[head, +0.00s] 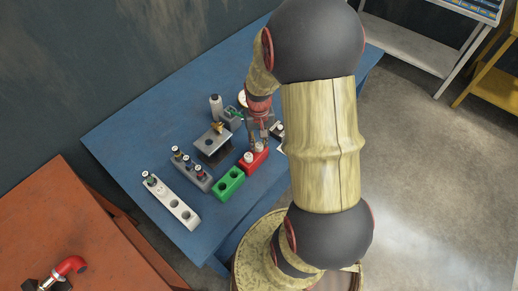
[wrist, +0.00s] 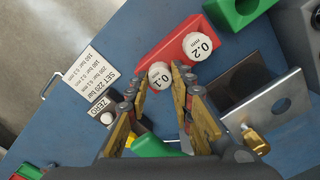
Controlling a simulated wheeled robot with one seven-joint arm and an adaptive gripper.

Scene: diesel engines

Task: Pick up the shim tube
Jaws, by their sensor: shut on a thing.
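The red block (wrist: 168,52) holds two white-topped shim tubes. The tube marked 0.2 mm (wrist: 197,46) stands free at its right part. The tube marked 0.1 mm (wrist: 160,75) stands at the near left part, between my fingertips. My gripper (wrist: 160,84) is shut on this 0.1 mm tube. The tube's lower part is hidden, so I cannot tell whether it is still seated in the block. In the head view, my gripper (head: 262,138) reaches down over the red block (head: 254,163), and a white tube top (head: 249,157) shows.
A green two-hole block (head: 229,184), a metal bracket (wrist: 262,98) with a brass fitting (wrist: 256,140), and a dark rack (head: 190,168) stand close by. A printed card (wrist: 90,80) and a ZERO plate lie at the left. The blue table's (head: 135,130) far left is clear.

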